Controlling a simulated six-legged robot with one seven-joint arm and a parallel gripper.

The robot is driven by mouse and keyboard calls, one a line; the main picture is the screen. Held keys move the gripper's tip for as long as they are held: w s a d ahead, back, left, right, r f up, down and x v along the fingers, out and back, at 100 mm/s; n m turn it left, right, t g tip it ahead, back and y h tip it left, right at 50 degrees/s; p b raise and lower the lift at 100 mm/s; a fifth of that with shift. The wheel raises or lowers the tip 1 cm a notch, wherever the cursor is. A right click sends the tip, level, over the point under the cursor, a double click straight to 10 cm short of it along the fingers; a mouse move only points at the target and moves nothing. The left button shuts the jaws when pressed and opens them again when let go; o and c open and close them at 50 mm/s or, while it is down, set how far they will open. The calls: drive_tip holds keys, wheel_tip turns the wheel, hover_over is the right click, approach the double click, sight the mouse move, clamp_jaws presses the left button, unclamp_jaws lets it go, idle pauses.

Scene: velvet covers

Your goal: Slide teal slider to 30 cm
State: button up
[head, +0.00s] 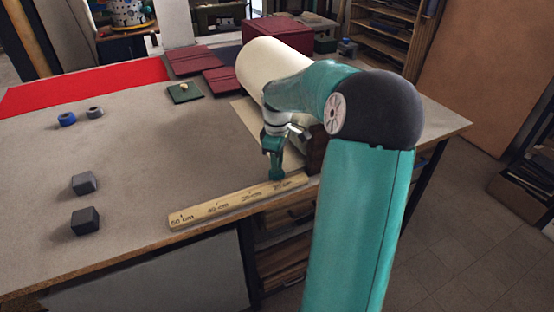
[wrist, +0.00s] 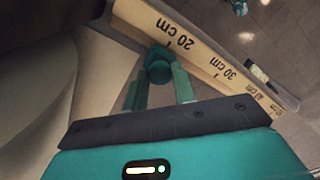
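The wooden ruler (head: 235,203) lies along the table's front edge, with centimetre marks and a 50 cm label at its left end. The teal slider (head: 277,174) is near its right end. In the wrist view the slider (wrist: 158,64) is beside the 20 cm mark, and the 30 cm mark on the ruler (wrist: 205,55) is further right. My gripper (head: 273,152) points down right at the slider. In the wrist view my gripper's (wrist: 162,80) two fingers stand apart with the slider between their tips. Whether they press on it cannot be told.
Two grey cubes (head: 84,183) (head: 85,221) sit at the left of the table, with blue (head: 66,119) and grey (head: 96,112) small parts behind. A cream roll (head: 272,62) lies behind my arm. Burgundy books (head: 190,60) and red cloth (head: 85,87) lie further back. The table's middle is clear.

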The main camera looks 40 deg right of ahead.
drive_tip(key=w+a, duration=0.1)
drive_tip(key=a, duration=0.2)
drive_tip(key=w+a, duration=0.1)
drive_tip(key=a, duration=0.2)
drive_tip(key=w+a, duration=0.1)
drive_tip(key=a, duration=0.2)
drive_tip(key=shift+a, duration=0.35)
clamp_jaws()
drive_tip(key=o, duration=1)
unclamp_jaws()
drive_tip(key=shift+o, duration=0.2)
drive_tip(key=shift+r, duration=0.1)
wheel_tip(320, 180, up, 14)
